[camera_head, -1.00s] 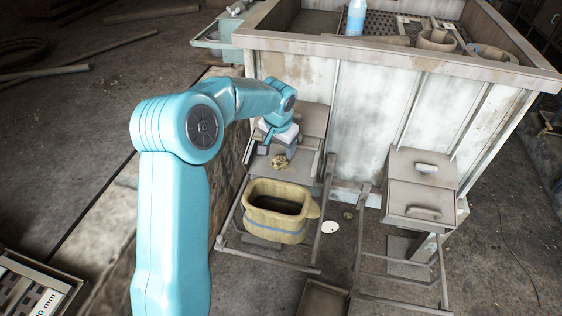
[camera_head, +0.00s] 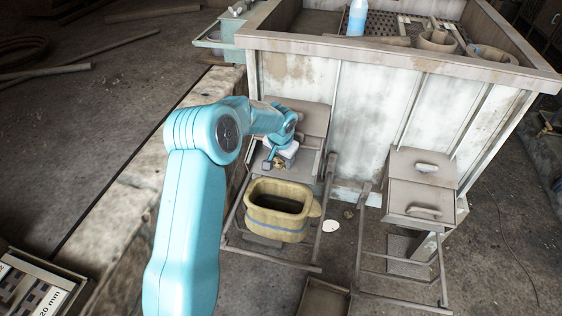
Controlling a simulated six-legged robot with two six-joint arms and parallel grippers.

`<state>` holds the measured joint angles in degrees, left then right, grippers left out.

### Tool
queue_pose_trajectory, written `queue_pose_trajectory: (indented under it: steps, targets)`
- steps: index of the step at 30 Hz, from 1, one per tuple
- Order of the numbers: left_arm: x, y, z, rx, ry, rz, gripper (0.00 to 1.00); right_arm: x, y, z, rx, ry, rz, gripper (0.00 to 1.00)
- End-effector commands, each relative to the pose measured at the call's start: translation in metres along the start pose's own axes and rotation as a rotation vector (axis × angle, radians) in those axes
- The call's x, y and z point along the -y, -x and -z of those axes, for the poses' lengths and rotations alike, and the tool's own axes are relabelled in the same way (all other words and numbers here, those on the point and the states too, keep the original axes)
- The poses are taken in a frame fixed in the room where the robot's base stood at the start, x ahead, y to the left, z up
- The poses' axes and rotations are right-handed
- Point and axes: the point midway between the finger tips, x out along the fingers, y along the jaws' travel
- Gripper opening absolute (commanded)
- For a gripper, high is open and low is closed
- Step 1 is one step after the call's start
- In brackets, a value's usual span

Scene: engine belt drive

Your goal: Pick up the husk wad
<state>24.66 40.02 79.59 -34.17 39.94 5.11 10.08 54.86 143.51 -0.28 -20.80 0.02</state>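The husk wad (camera_head: 278,164) is a small brownish lump on the grey metal surface behind the yellow tub. It is now partly hidden by my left gripper (camera_head: 274,163), which is right at it, fingers pointing down. The gap between the fingers is too small to make out, so I cannot tell whether they touch the wad. My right gripper is not in view.
A yellow tub (camera_head: 279,228) with a blue stripe and dark contents stands in front on a metal frame. A large pale metal bin (camera_head: 340,130) rises behind. A grey lidded box (camera_head: 420,185) stands at right. A white disc (camera_head: 331,226) lies on the floor.

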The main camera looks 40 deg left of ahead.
Motion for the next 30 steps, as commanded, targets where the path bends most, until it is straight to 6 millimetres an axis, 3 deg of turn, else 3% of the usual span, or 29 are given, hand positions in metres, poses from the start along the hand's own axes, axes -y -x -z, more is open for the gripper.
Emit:
queue_pose_trajectory:
  steps: [11,17,30]
  targets:
    - [0.000,0.000,0.000,-0.001,0.000,0.000,0.25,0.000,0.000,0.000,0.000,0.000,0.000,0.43]
    - [-0.002,0.012,-0.006,-0.001,0.001,0.000,0.25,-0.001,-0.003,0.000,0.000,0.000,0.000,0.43]
    - [-0.023,0.085,-0.077,-0.004,-0.001,0.000,0.25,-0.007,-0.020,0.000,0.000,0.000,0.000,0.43]
